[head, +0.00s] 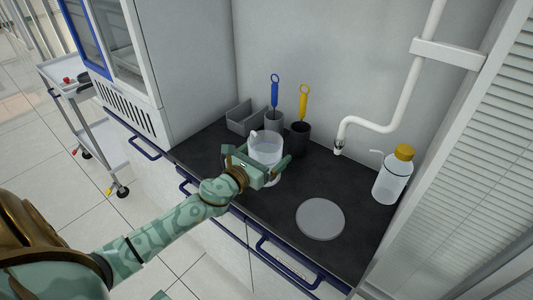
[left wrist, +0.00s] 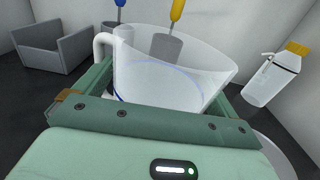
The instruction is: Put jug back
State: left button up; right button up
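A flat grey round plate (head: 320,218) lies empty to the right. My right gripper is not in view.
Behind the jug stand dark holders with a blue-handled tool (head: 274,92) and a yellow-handled tool (head: 303,100), beside a grey bin (head: 240,117). A yellow-capped bottle (head: 393,175) stands right, near a white pipe (head: 405,100). Counter around the plate is clear.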

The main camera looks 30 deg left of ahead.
pick_arm(q)
jog(key=shift+r, duration=0.3)
jog(key=s, duration=0.7)
jog(key=s+b, duration=0.1)
jog(key=s, duration=0.3)
jog(key=shift+a+f, duration=0.2)
jog(key=shift+a, duration=0.2)
jog(key=shift+s+r, duration=0.1)
jog(key=shift+s, duration=0.45)
